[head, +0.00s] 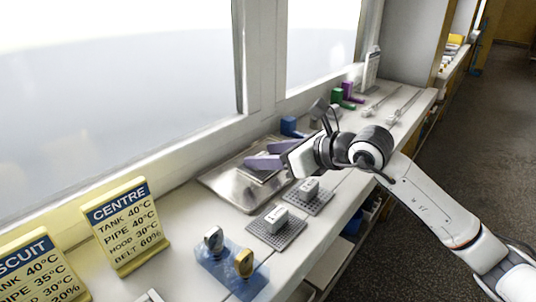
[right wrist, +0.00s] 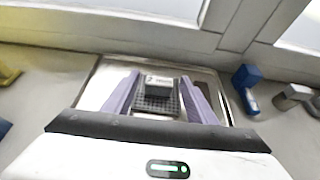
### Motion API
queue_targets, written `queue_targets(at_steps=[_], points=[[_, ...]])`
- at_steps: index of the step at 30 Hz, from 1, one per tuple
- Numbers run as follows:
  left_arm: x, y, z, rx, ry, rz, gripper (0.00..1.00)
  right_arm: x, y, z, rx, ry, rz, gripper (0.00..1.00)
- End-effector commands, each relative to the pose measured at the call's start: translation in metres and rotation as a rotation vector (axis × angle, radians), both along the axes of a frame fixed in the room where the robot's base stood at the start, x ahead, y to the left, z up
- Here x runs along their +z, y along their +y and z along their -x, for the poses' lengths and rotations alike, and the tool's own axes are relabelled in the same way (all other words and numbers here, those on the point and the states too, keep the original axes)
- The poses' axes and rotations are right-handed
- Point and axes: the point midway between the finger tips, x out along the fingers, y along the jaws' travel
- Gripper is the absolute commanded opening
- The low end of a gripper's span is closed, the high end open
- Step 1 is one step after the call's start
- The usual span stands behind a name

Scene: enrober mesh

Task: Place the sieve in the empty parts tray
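My right gripper (head: 262,162) is over the shiny metal tray (head: 218,187), its two purple fingers spread apart. In the right wrist view the fingers (right wrist: 160,92) stand on either side of a sieve (right wrist: 157,108), a dark square mesh with a pale labelled block on top. The sieve lies within the outline of the tray (right wrist: 92,98); I cannot tell whether it rests fully on the bottom. Two similar sieves, a near one (head: 276,228) and a farther one (head: 308,196), lie on the counter to the right of the tray. My left gripper is not in view.
A blue mat with a silver and a gold piece (head: 244,263) lies in front. Yellow signs (head: 126,226) stand at left. A blue block (head: 289,126) is behind the tray, also in the right wrist view (right wrist: 245,77). Green and purple blocks (head: 343,95) stand farther back.

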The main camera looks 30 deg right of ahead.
Motion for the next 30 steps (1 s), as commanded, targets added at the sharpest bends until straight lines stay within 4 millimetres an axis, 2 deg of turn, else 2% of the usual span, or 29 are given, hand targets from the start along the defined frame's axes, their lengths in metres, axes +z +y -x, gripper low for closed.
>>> queue_targets(at_steps=[12,22,30], points=[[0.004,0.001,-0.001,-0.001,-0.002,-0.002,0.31,0.004,-0.001,0.002,-0.001,0.001,0.001,0.54],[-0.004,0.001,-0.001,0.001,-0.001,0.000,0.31,0.026,-0.019,0.055,0.001,0.002,0.006,0.54],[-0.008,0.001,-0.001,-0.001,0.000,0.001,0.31,0.045,-0.030,0.088,0.000,0.001,-0.002,0.54]])
